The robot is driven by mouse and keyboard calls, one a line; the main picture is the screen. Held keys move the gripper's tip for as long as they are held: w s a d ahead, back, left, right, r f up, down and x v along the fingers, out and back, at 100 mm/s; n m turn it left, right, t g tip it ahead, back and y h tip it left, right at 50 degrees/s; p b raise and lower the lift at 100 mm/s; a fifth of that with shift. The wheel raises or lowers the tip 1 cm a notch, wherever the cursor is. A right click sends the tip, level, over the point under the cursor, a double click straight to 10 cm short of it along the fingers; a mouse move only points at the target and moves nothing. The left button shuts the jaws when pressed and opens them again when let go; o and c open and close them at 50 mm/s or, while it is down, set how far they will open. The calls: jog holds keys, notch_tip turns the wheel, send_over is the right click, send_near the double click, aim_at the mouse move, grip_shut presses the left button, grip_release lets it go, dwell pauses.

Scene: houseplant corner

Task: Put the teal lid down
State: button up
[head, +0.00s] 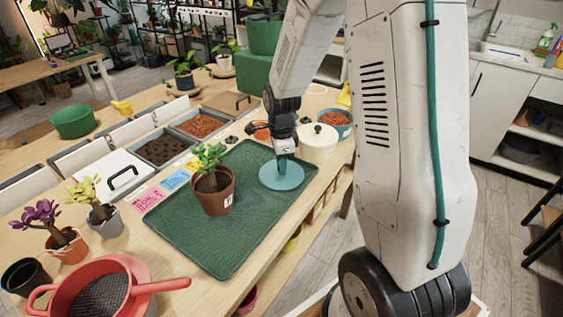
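The teal lid (281,178) is a flat round disc at the right side of the green tray (196,250). My gripper (284,157) points down at the middle of the lid, and its fingertips look closed around the lid's knob. The knob is mostly hidden by the fingers. The lid looks level, over or on the tray's upper right part. I cannot tell whether its underside touches the tray.
A brown pot with a green plant (214,190) stands on the tray left of the lid. A cream lidded pot (317,143) and a teal-rimmed bowl of orange-brown pellets (336,121) stand behind it. A red sieve (98,293) is front left. The tray's front is clear.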

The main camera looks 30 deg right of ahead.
jog(key=shift+o, duration=1.2)
notch_tip(320, 180, up, 11)
jog(key=s+a+r+n, duration=0.4)
jog(key=s+r+n, duration=0.2)
jog(key=r, duration=0.1)
jog(key=s+a+r+n, duration=0.2)
jog(key=s+a+n, duration=0.1)
jog(key=s+n, duration=0.5)
jog(key=s+a+r+n+t, duration=0.1)
jog(key=s+a+r+n, duration=0.1)
jog(key=s+n, duration=0.6)
jog(key=s+a, duration=0.1)
jog(key=s, duration=0.2)
jog(key=shift+s+a+n, duration=0.3)
jog(key=shift+s, duration=0.05)
